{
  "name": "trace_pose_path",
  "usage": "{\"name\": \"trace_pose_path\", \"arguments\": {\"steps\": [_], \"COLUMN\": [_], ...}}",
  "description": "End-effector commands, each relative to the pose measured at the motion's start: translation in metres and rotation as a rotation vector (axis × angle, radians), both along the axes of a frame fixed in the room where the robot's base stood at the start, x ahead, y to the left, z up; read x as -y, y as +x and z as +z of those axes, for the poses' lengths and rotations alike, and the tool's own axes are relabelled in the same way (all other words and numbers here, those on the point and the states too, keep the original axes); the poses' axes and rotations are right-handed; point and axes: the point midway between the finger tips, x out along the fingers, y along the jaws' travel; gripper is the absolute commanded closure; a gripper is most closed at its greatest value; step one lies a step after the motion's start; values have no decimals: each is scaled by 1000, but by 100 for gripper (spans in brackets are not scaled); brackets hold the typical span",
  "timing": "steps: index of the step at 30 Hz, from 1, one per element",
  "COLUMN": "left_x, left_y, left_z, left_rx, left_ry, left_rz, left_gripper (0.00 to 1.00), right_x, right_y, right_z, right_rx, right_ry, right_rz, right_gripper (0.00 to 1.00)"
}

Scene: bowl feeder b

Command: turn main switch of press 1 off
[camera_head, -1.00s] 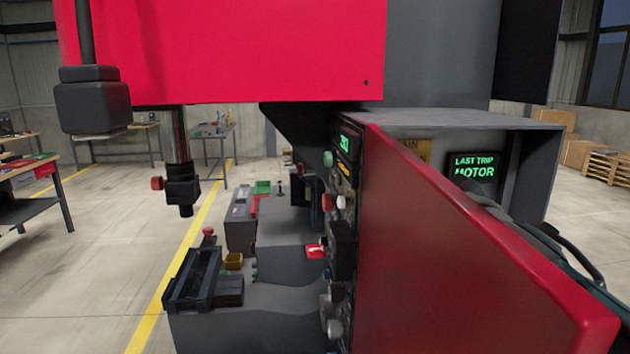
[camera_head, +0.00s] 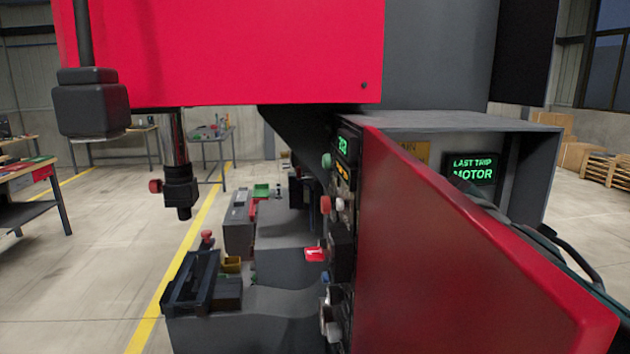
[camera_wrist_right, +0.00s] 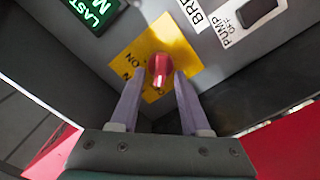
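The main switch is a red knob (camera_wrist_right: 160,68) on a yellow plate (camera_wrist_right: 188,52) marked ON in the right wrist view. My right gripper (camera_wrist_right: 160,77) is open, with one pale finger on each side of the knob's near end. Small gaps seem to show between fingers and knob; contact cannot be made out. In the head view the yellow plate (camera_head: 415,152) shows inside the press's grey cabinet (camera_head: 480,121); the red door hides the knob and my right gripper. My right arm comes in behind the door. My left gripper is not in view.
The open red cabinet door (camera_head: 460,240) stands between the head camera and my right arm. A LAST TRIP MOTOR display (camera_head: 474,167) is beside the yellow plate. A black rocker switch (camera_wrist_right: 256,10) marked PUMP sits near the knob.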

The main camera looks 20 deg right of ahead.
Motion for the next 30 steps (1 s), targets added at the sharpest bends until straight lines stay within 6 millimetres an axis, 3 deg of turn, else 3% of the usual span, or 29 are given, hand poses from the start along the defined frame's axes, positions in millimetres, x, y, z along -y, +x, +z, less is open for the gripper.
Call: {"name": "trace_pose_path", "arguments": {"steps": [11,24,30], "left_x": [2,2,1], "left_y": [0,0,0], "left_z": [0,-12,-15], "left_rx": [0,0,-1], "left_ry": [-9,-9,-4], "left_rz": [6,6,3], "left_gripper": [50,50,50], "right_x": [-1,-19,-23], "right_y": [-8,-77,-94], "right_z": [-1,-3,-1], "right_rx": [-1,-2,0], "right_ry": [0,1,1], "right_rz": [-1,1,1], "right_gripper": [52,52,52]}}
